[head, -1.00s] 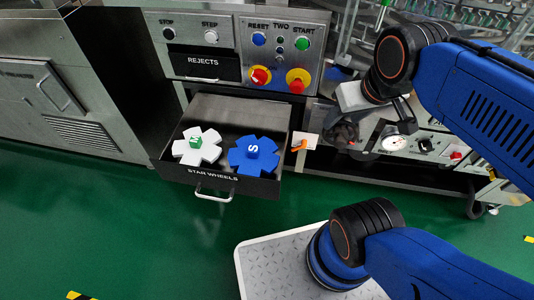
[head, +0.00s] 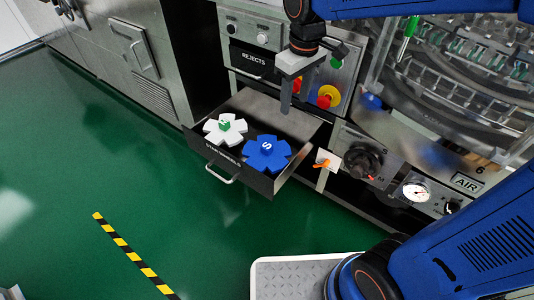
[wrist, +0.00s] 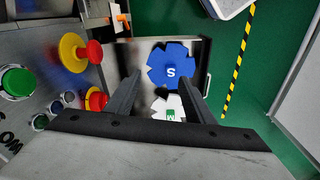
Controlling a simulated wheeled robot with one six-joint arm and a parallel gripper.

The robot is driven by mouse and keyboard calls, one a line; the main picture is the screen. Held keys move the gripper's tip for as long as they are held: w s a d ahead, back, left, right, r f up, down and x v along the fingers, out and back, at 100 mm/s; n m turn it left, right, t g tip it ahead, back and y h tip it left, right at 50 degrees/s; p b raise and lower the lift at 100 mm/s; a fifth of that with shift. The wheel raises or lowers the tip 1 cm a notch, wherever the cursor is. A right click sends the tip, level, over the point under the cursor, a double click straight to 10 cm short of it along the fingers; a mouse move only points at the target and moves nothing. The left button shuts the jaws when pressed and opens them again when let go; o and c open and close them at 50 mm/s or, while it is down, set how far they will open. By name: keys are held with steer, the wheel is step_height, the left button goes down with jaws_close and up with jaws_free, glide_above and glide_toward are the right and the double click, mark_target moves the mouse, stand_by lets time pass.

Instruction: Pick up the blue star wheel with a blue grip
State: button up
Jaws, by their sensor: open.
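The blue star wheel (head: 265,155) lies in the open drawer (head: 265,185), on its right side, with a blue grip marked S on top. A white star wheel (head: 213,134) with a green grip lies to its left. My gripper (head: 293,106) is above the back right part of the drawer, fingers pointing down, apart from both wheels. In the wrist view the fingers (wrist: 158,95) are spread and empty. The blue wheel (wrist: 172,62) shows beyond and between the fingertips there, and the white wheel (wrist: 168,108) is partly hidden by my gripper.
A panel with red knobs on yellow bases (head: 328,96) and a green button stands close behind my gripper. A white tag with an orange piece (head: 326,160) is right of the drawer. A dark knob (head: 364,160) and gauge are farther right. Green floor lies clear in front.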

steer(key=n+g, duration=0.1)
steer(key=n, duration=0.1)
glide_above(267, 145)
step_height(267, 145, down, 3)
steer(key=f, duration=1.1)
steer(key=shift+a+f, duration=0.25)
steer(key=shift+f, duration=0.05)
steer(key=shift+s+d+f, duration=0.1)
steer(key=shift+d+f, duration=0.05)
steer(key=shift+f, duration=1.2)
steer(key=shift+s+d+f, duration=0.1)
steer(key=shift+f, duration=1.25)
steer(key=shift+c, duration=0.5)
steer(key=shift+w, duration=0.1)
jaws_close()
steer(key=shift+r, duration=0.1)
